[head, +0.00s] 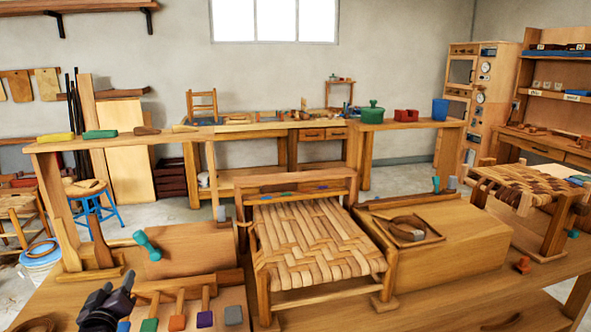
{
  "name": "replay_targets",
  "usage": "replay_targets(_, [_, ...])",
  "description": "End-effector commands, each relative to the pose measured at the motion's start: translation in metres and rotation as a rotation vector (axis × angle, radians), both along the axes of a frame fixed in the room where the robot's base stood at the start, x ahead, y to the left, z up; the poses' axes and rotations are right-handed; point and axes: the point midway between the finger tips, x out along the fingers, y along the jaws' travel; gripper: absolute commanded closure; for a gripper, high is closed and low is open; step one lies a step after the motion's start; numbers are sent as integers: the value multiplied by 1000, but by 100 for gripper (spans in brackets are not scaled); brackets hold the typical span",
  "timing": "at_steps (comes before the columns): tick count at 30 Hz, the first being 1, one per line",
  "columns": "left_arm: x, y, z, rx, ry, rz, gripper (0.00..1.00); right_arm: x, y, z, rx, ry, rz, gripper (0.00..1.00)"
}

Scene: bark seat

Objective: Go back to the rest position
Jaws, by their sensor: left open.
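My left gripper (117,286) is the dark shape at the lower left of the head view, low over the near bench. It is open, and I see nothing between its fingers. It is just left of a row of tools with coloured ends, such as the orange one (177,322). The woven bark seat (315,238) on its wooden frame stands in the middle of the bench, to the right of the gripper and apart from it. My right gripper does not show.
A teal-handled tool (147,243) lies on a board behind the gripper. A wooden box (470,236) with a shallow tray (402,231) is right of the seat. Upright posts edge the bench at left. The bench's front right (450,300) is mostly clear.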

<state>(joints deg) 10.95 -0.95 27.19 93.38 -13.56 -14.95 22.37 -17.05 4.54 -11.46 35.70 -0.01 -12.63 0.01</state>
Motion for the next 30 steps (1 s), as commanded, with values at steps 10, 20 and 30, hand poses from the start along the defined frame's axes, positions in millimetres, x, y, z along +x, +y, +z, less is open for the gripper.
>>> replay_targets(10, [-30,-36,-32,104,227,-60,49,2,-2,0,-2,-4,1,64])
replay_targets(20, [-113,-110,-85,253,622,-205,49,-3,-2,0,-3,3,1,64])
replay_targets(30, [-235,-186,-116,346,1017,-421,49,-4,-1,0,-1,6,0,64])
